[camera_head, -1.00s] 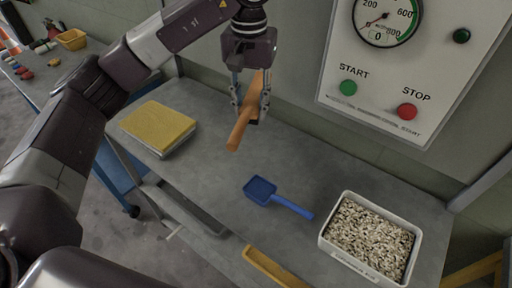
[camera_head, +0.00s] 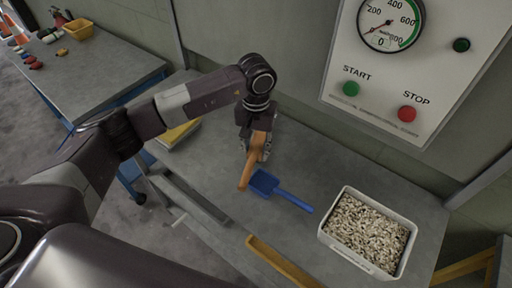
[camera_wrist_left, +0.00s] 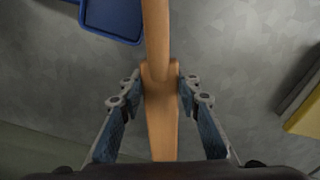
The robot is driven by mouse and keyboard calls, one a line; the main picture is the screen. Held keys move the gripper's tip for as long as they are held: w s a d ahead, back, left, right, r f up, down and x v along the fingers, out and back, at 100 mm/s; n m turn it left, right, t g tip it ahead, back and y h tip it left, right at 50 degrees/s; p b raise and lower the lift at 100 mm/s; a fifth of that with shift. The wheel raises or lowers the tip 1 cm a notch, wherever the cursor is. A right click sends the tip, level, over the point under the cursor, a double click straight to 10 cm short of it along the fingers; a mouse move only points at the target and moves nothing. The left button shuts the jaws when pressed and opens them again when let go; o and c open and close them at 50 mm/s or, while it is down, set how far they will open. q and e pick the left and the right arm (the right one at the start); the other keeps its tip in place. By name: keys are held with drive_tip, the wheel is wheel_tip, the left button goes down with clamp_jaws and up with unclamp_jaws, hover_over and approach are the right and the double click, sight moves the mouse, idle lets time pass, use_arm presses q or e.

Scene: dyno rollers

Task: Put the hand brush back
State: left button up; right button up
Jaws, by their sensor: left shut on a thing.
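The hand brush (camera_head: 247,168) shows its brown wooden handle and body, with the handle pointing toward the front of the bench. My left gripper (camera_head: 256,150) is shut on the brush and points down, low over the grey bench. In the left wrist view the fingers (camera_wrist_left: 154,100) hold the wooden body (camera_wrist_left: 162,125) from both sides. The bristles are hidden. I cannot tell whether the brush touches the bench. A blue scoop (camera_head: 279,191) lies just right of the brush; its pan also shows in the left wrist view (camera_wrist_left: 112,17). My right gripper is not in view.
A white bin of pale chips (camera_head: 328,237) stands at the bench's right. A yellow sponge-like block (camera_head: 178,135) sits at the left, partly behind my arm. A wall panel with a gauge (camera_head: 385,65) and buttons is behind. The bench between scoop and wall is clear.

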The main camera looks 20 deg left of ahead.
sight(256, 149)
use_arm(q)
drive_tip(key=shift+f, duration=0.15)
drive_tip(key=shift+f, duration=0.1)
drive_tip(key=o, duration=1)
drive_tip(key=shift+r, duration=0.35)
wheel_tip(256, 149, up, 12)
drive_tip(key=b, duration=0.3)
drive_tip(key=shift+f, duration=0.2)
